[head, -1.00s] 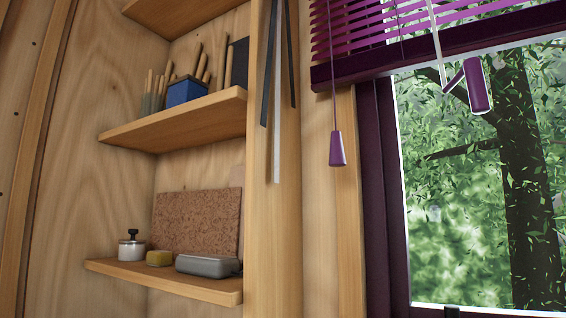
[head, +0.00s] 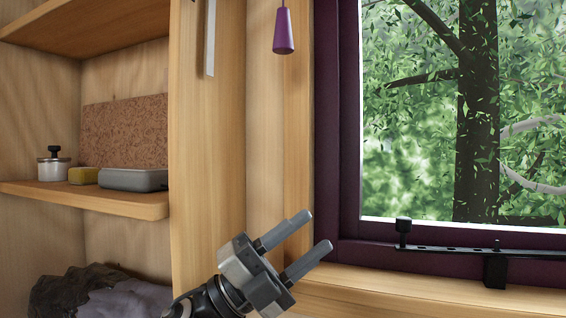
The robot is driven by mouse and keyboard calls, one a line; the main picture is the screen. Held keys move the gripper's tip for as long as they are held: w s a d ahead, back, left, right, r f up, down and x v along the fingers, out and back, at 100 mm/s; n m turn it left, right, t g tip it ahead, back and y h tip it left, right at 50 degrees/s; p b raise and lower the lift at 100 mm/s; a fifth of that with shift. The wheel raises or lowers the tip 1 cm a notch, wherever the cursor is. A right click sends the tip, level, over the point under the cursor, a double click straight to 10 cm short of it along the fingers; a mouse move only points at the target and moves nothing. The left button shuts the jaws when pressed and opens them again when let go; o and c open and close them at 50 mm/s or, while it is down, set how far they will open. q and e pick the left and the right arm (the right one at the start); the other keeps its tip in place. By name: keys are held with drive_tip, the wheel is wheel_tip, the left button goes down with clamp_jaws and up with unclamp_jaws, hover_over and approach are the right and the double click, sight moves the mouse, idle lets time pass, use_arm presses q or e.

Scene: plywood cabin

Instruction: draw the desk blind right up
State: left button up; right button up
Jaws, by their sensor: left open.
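The blind itself is out of view above the picture. Its purple tapered cord pull (head: 284,31) hangs on a thin cord at the top centre, in front of the wooden post beside the window. My left gripper (head: 318,232) is low in the middle of the head view, open and empty, its two grey fingers pointing up and to the right. It is well below the cord pull and apart from it. The window (head: 338,120) has a purple frame, and its glass shows no slats in this view. My right gripper is not in view.
A black window stay (head: 440,249) lies along the bottom of the window frame, above the wooden sill (head: 400,292). Shelves at the left hold a metal tin (head: 134,180), a yellow block (head: 84,176) and a cork board (head: 125,132).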

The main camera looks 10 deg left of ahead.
use_arm(q)
wheel_tip(320, 180, up, 10)
drive_tip(key=s+d+m+g+y, duration=0.25)
drive_tip(key=m+g, duration=0.35)
drive_tip(key=m, duration=0.5)
drive_tip(key=t+y+b, duration=0.3)
drive_tip(key=t+y, duration=0.7)
drive_tip(key=t, duration=0.1)
approach(278, 23)
drive_tip(key=shift+n, duration=0.4)
drive_tip(key=p+x, duration=0.3)
drive_tip(key=x, duration=0.7)
drive_tip(key=shift+w+d+p, duration=0.15)
drive_tip(key=shift+w+p, duration=0.15)
drive_tip(key=shift+w+d+y, duration=0.15)
drive_tip(key=shift+w+y, duration=0.05)
drive_tip(key=shift+y, duration=0.05)
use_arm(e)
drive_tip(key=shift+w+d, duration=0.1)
